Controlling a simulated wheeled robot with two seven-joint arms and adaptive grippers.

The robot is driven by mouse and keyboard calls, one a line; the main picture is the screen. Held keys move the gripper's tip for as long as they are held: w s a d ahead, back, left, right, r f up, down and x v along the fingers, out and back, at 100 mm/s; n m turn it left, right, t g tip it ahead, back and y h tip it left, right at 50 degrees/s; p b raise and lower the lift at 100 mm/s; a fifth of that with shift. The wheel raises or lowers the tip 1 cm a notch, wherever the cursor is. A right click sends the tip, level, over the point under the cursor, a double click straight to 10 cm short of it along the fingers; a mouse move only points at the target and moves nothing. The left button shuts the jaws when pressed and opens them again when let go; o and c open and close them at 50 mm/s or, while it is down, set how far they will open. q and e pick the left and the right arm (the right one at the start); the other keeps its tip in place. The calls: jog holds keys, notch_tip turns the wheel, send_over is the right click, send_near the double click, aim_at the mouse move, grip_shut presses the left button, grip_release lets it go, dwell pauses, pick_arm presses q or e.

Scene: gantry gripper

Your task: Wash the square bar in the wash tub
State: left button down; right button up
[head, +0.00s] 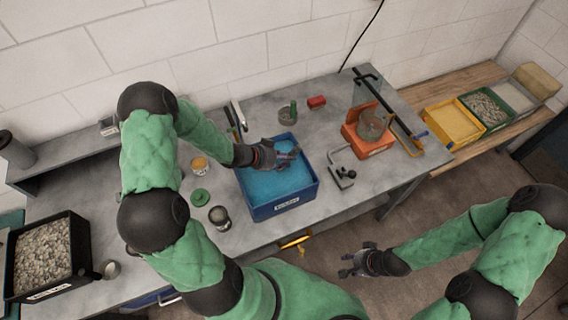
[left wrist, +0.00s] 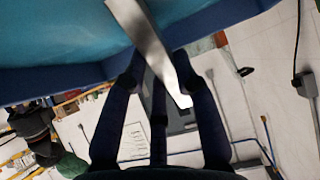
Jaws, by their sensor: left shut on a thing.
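The wash tub (head: 262,212) is a blue, labelled box with light-blue liquid, standing on the grey bench. My left gripper (head: 287,156) is over the back part of the tub. In the left wrist view its dark fingers (left wrist: 160,75) are shut on a grey metal bar (left wrist: 152,45), which I take for the square bar. The bar lies slanted across the fingers, and the tub's blue edge (left wrist: 60,78) is close by. Whether the bar touches the liquid I cannot tell. My right gripper (head: 352,268) is empty, fingers apart, in front of the bench over the floor.
An orange device (head: 368,142) with a round dish and a small metal stand (head: 342,178) are right of the tub. Jars (head: 200,165) and a green lid (head: 200,197) are on its left. A gravel bin (head: 75,262) is far left. Yellow and green trays (head: 452,122) are at right.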

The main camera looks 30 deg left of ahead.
aim_at(285, 161)
pick_arm(q)
jog(key=shift+r, duration=0.1)
dwell(0.3)
jog(key=shift+r+p, duration=0.3)
jog(key=shift+p, duration=0.2)
notch_tip(285, 161, up, 13)
jog(key=p, duration=1.2)
dwell(1.2)
